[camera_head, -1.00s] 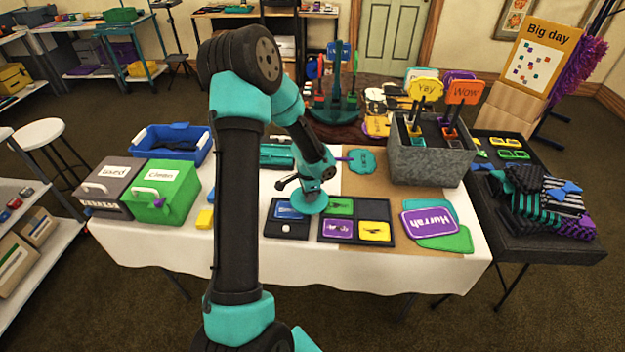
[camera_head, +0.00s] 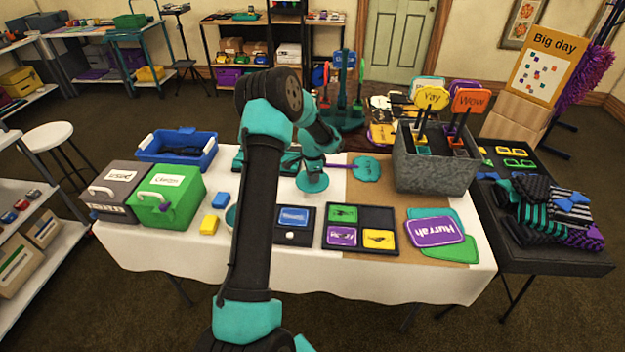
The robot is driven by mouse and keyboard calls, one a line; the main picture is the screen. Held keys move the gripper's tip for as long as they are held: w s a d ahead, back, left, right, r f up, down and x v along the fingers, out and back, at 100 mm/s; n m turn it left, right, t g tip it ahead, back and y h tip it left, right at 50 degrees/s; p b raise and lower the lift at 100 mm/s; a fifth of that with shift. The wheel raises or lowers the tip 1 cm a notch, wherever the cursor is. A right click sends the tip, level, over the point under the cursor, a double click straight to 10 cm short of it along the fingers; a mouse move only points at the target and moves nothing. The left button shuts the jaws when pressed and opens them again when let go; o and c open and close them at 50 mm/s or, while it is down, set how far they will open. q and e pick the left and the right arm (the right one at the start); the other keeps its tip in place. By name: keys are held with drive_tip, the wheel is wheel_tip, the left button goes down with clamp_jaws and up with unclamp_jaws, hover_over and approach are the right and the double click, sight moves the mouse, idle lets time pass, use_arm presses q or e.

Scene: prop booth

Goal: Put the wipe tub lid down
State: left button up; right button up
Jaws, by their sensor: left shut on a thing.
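My left gripper (camera_head: 314,168) is shut on a round teal lid (camera_head: 313,184), the wipe tub lid. The lid hangs roughly flat under the fingers, over bare white cloth behind the black trays. I cannot tell whether it touches the cloth. A teal round rim (camera_head: 231,216), probably the wipe tub, shows on the table to the left, partly hidden by my left arm. My right gripper is not in view.
A black tray (camera_head: 277,231) and a divided tray (camera_head: 375,215) lie in front of the lid. A teal sign (camera_head: 367,169) lies to its right. A grey bin (camera_head: 432,175) stands right.

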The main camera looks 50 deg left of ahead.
use_arm(q)
drive_tip(key=shift+w+a, duration=0.45)
drive_tip(key=shift+f, duration=0.1)
drive_tip(key=shift+w+a, duration=0.25)
drive_tip(key=shift+f, duration=1.75)
drive_tip(key=shift+f, duration=0.15)
drive_tip(key=o, duration=0.9)
wheel_tip(320, 180, up, 12)
drive_tip(key=shift+r, duration=0.15)
